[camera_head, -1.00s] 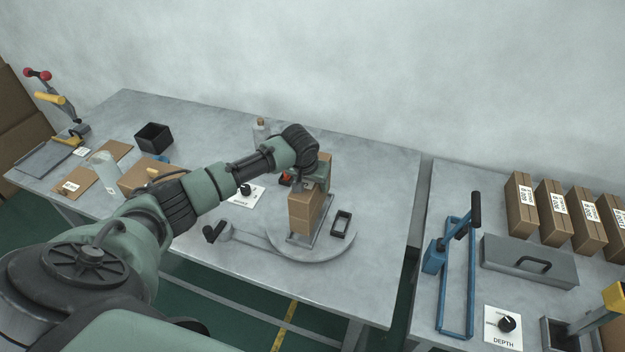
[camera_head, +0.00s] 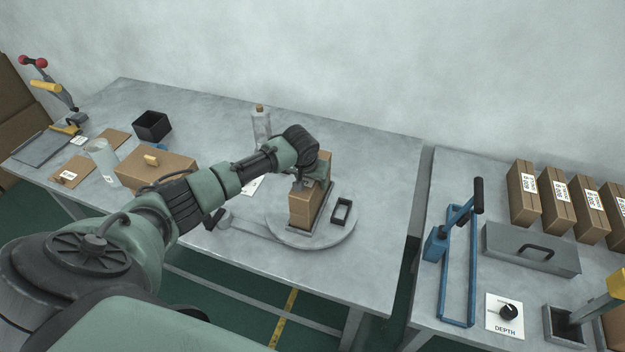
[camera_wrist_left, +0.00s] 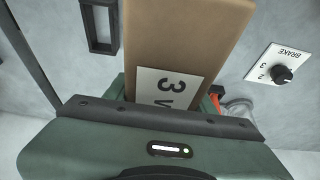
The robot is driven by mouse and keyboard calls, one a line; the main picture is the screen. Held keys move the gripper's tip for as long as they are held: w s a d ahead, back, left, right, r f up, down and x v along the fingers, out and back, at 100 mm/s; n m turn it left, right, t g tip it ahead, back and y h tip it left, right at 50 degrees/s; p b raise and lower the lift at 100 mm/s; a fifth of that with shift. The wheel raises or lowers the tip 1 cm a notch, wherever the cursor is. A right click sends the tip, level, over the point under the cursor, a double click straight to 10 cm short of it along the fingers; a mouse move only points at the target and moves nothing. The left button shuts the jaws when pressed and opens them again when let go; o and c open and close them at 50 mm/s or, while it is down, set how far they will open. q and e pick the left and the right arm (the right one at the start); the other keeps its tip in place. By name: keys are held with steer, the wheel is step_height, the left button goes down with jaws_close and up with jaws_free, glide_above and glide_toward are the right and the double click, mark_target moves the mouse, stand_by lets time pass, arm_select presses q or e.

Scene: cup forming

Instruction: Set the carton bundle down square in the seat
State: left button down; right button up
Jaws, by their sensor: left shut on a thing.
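The carton bundle (camera_head: 303,207) is a tall brown block. It stands upright at the seat (camera_head: 325,208), a narrow metal frame on a round grey plate (camera_head: 336,238). Its lower end is within or just over the frame; I cannot tell whether it touches the bottom. My left gripper (camera_head: 312,178) is shut on the bundle's upper part from behind. In the left wrist view the bundle (camera_wrist_left: 185,35) runs up from the gripper, with a white label marked 3 near the jaw. My right gripper is not in view.
A clear bottle (camera_head: 261,127) stands behind my arm. A BRAKE dial (camera_wrist_left: 281,73) shows in the wrist view. The right table holds a blue lever tool (camera_head: 459,262) and several labelled cartons (camera_head: 523,194).

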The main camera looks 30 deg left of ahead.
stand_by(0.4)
arm_select(q)
steer(key=c, duration=0.6)
jaws_free()
steer(key=shift+o, duration=0.8)
steer(key=shift+s+f, duration=0.1)
steer(key=shift+b+v, duration=0.75)
steer(key=shift+v, duration=3.2)
